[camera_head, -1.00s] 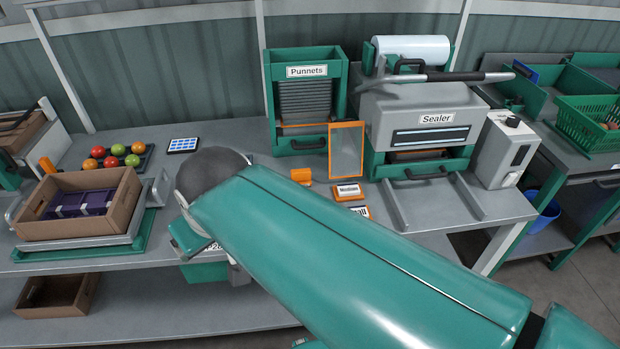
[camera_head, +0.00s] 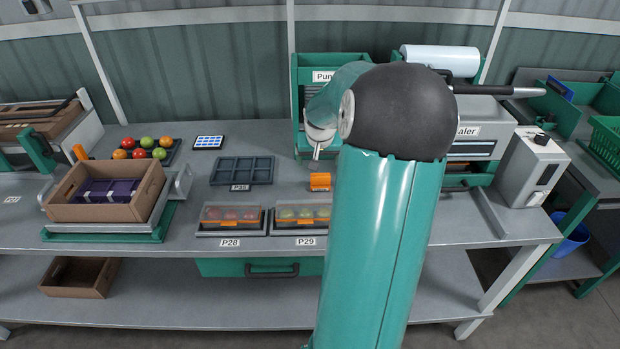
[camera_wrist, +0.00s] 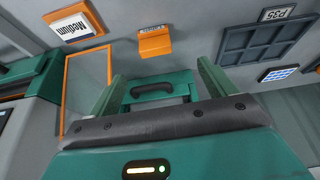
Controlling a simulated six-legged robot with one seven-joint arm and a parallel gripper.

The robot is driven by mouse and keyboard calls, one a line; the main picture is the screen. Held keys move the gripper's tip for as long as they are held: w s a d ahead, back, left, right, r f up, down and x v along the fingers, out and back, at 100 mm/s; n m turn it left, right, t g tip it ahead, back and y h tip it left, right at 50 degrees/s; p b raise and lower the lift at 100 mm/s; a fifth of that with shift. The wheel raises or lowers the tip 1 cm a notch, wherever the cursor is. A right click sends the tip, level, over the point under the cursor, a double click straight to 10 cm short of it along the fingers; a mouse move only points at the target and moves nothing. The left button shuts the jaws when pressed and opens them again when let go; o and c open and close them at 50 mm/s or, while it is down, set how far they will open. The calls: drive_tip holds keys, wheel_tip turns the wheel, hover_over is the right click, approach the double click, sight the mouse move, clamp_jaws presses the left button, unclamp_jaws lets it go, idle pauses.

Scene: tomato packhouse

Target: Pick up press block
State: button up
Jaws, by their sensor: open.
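A small orange block (camera_head: 320,181), which looks like the press block, stands on the bench in front of the Punnets dispenser (camera_head: 303,68). In the wrist view the orange block (camera_wrist: 155,43) shows beyond the fingers, with a small pale label whose text I cannot read. My gripper (camera_wrist: 160,76) is open, its two green fingers apart with nothing held between them. In the head view my arm hides much of the gripper and part of the dispenser.
A dark tray, P35 (camera_head: 242,170), lies left of the block. Punnet holders P28 (camera_head: 230,231) and P29 (camera_head: 304,228) stand in front. An orange-framed panel (camera_wrist: 88,80) and a Medium sign (camera_wrist: 75,27) are close by. The sealer (camera_head: 478,108) stands right.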

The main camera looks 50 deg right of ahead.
sight(320, 175)
drive_tip(key=x, duration=1)
drive_tip(key=shift+s+d, duration=0.3)
drive_tip(key=shift+d, duration=0.1)
drive_tip(key=x, duration=0.4)
drive_tip(key=shift+w+d+f, duration=0.1)
drive_tip(key=shift+w+d, duration=0.05)
drive_tip(key=shift+d, duration=0.1)
drive_tip(key=c, duration=1.1)
drive_tip(key=shift+r, duration=0.7)
drive_tip(key=s+a+r, duration=0.5)
drive_tip(key=a+r, duration=0.6)
drive_tip(key=a, duration=0.2)
drive_tip(key=shift+r, duration=0.3)
drive_tip(key=shift+a, duration=0.1)
